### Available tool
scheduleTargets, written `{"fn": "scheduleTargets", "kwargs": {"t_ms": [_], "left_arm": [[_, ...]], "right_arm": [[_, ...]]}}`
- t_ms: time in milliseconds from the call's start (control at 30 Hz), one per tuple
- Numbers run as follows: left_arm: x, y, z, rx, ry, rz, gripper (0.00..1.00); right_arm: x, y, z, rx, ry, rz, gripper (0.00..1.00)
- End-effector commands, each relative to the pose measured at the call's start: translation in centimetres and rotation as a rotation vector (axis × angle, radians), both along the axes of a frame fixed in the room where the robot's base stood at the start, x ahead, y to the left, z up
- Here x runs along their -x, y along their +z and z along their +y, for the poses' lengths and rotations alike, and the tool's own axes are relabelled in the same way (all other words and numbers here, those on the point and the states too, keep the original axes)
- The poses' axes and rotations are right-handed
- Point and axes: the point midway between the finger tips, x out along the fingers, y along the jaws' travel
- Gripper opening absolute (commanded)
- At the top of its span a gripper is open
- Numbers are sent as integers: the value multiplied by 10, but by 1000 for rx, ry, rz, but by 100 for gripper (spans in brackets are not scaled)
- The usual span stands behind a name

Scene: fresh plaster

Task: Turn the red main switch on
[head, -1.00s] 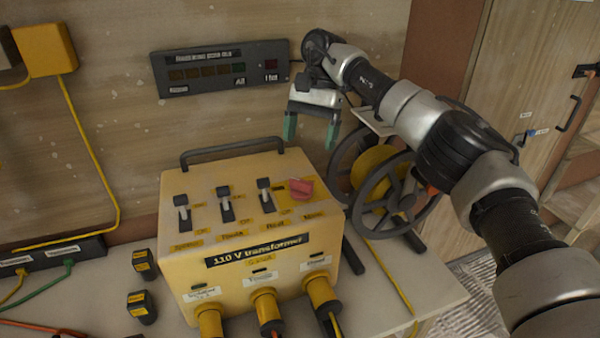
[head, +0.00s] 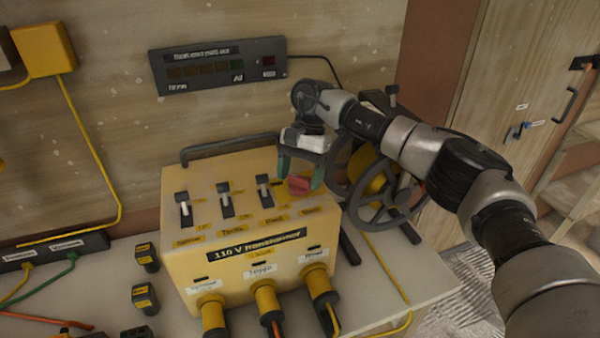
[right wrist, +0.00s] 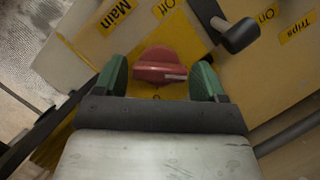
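The red main switch (head: 299,184) is a rotary knob on the right end of the yellow 110 V transformer's (head: 180,265) top. In the right wrist view the red knob (right wrist: 160,66) lies between and just beyond the fingertips, beside labels reading Main and Off. My right gripper (head: 300,172) is open, with its green fingers on either side of the knob. In the wrist view the open right gripper (right wrist: 160,78) has a gap between each finger and the knob. My left gripper is not in view.
Several black toggle switches (head: 224,200) stand left of the knob. A black carry handle (head: 225,145) runs along the back. A cable reel (head: 385,195) stands close on the right, and a black display panel (head: 218,65) is on the wall. Cables plug into the front.

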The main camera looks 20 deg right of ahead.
Motion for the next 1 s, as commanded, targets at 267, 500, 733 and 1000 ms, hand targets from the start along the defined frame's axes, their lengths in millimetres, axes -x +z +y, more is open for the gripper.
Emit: {"fn": "scheduleTargets", "kwargs": {"t_ms": [267,500,733,1000], "left_arm": [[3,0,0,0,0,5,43],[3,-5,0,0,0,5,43],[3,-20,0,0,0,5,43],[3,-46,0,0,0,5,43]], "right_arm": [[0,1,0,0,0,0,34],[0,-1,0,-1,-29,-1,34],[0,-3,-1,-1,-146,-1,34],[1,-4,-2,-3,-383,-2,34]]}}
